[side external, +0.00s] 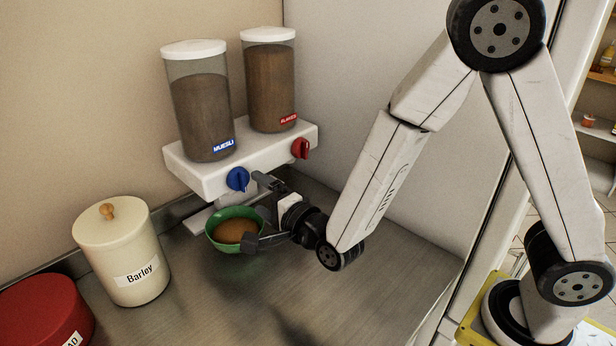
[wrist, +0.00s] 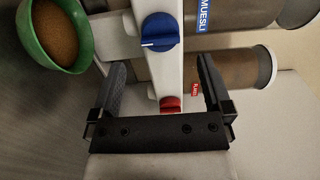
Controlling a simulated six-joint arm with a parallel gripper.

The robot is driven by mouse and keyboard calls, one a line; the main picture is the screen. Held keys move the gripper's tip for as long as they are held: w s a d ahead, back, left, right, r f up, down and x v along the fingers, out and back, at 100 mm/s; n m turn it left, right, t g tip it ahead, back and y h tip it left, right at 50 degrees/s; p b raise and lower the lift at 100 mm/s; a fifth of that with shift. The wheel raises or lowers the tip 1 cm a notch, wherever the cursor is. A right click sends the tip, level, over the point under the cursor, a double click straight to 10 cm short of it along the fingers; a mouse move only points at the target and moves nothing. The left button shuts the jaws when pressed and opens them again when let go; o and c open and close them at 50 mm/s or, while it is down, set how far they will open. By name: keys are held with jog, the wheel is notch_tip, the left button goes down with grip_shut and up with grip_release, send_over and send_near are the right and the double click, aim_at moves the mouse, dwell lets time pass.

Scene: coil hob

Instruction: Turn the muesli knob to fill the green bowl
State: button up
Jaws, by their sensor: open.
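The muesli dispenser (side external: 200,112) is a clear container of brown cereal with a blue label. Its blue knob (side external: 237,179) is on the front of the white base; in the wrist view the knob (wrist: 160,32) shows a white mark pointing left. The green bowl (side external: 222,225) sits below the dispenser and holds brown cereal; it also shows in the wrist view (wrist: 84,40). My gripper (side external: 257,211) is open and empty, one finger near the blue knob, the other overlapping the bowl's right side. In the wrist view the knob lies beyond my fingertips (wrist: 158,73).
A second dispenser (side external: 270,85) labelled in red has a red knob (side external: 300,148), right of the blue one. A cream Barley jar (side external: 124,250) and a red container (side external: 45,315) stand at left. The metal counter (side external: 370,270) is clear at front right.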

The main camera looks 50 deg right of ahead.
jog(key=shift+s, duration=1)
jog(key=shift+w+d, duration=0.1)
jog(key=s+d+f+n+g, duration=0.3)
jog(key=s+d+n+g, duration=0.3)
jog(key=n, duration=0.3)
jog(key=s+d+f+n+g, duration=0.4)
jog(key=s+d+n+g, duration=0.3)
jog(key=s+n+g, duration=0.1)
jog(key=shift+d+n+g, duration=0.25)
jog(key=shift+n+g, duration=0.25)
jog(key=shift+g, duration=0.2)
